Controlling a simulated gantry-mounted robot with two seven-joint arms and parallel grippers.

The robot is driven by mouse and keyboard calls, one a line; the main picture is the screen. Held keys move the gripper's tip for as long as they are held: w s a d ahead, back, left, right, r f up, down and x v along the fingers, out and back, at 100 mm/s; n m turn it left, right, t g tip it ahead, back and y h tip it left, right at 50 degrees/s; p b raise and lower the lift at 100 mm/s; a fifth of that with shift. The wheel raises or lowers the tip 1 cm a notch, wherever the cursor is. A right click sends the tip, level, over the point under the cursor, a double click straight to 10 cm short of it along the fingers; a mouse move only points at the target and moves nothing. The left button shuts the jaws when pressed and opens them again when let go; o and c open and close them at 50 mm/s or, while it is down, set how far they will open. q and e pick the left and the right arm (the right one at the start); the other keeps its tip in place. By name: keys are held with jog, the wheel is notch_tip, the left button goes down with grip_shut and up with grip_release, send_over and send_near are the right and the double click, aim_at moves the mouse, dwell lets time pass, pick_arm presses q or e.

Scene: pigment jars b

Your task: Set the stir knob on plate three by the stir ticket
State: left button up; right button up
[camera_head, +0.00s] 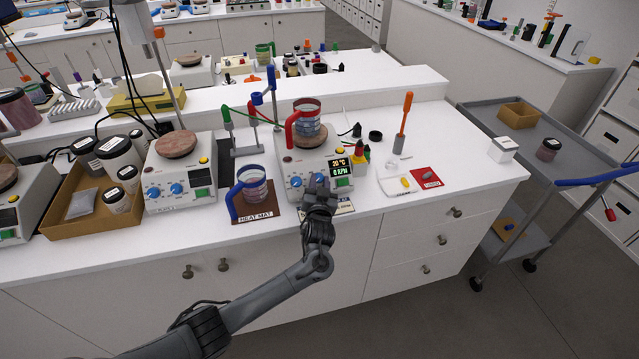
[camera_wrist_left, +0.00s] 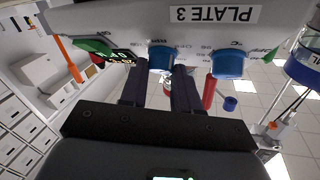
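Plate three (camera_head: 288,165) is a white hot plate on the bench. Its display (camera_head: 341,166) reads 20 °C and 0 RPM. In the left wrist view, upside down, its label PLATE 3 (camera_wrist_left: 213,14) shows above two blue knobs. The knob nearer the display (camera_wrist_left: 161,57) lies between the fingertips of my left gripper (camera_wrist_left: 160,72); the other knob (camera_wrist_left: 228,65) is clear of them. The fingers are a narrow gap apart, about one knob wide; contact is unclear. In the head view my left gripper (camera_head: 319,186) covers that knob. A card (camera_head: 342,207), its text unreadable, lies partly hidden by the gripper.
A red-handled beaker (camera_head: 307,120) stands on plate three. A blue-handled beaker (camera_head: 252,186) stands on the heat mat (camera_head: 254,218), left of the plate. Small dropper bottles (camera_head: 360,160), a white tray (camera_head: 391,188) and a red card (camera_head: 426,181) lie to the right.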

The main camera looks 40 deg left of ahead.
pick_arm(q)
jog(key=c, duration=0.4)
jog(key=shift+r+m+h+p, duration=0.2)
jog(key=shift+m+h+p, duration=0.15)
jog(key=shift+p, duration=0.4)
jog(key=m+h+p, duration=0.2)
jog(key=m+p, duration=0.1)
jog(key=m+h+p, duration=0.2)
jog(key=m+p, duration=0.1)
jog(key=a+m+h+p, duration=0.1)
jog(key=m+h+p, duration=0.2)
jog(key=p, duration=0.1)
jog(key=shift+s+r+t, duration=0.2)
jog(key=shift+r+t, duration=0.2)
jog(key=shift+a+m+h+p, duration=0.1)
jog(key=shift+m+h+p, duration=0.25)
jog(key=shift+m, duration=0.3)
jog(key=shift+a+m+g+h+p, duration=0.1)
jog(key=shift+m+g+h+p, duration=0.45)
jog(key=shift+m, duration=0.45)
jog(key=shift+w+m+g+h+p, duration=0.1)
jog(key=shift+m+g+h+p, duration=0.3)
jog(key=shift+m+h, duration=0.35)
jog(key=shift+a+r+m+g, duration=0.15)
jog(key=shift+m+g, duration=0.3)
jog(key=shift+m, duration=0.4)
jog(key=shift+w+m+g+h, duration=0.1)
jog(key=shift+m+g+h, duration=0.6)
jog(key=shift+m+g, duration=0.25)
jog(key=shift+m, duration=0.25)
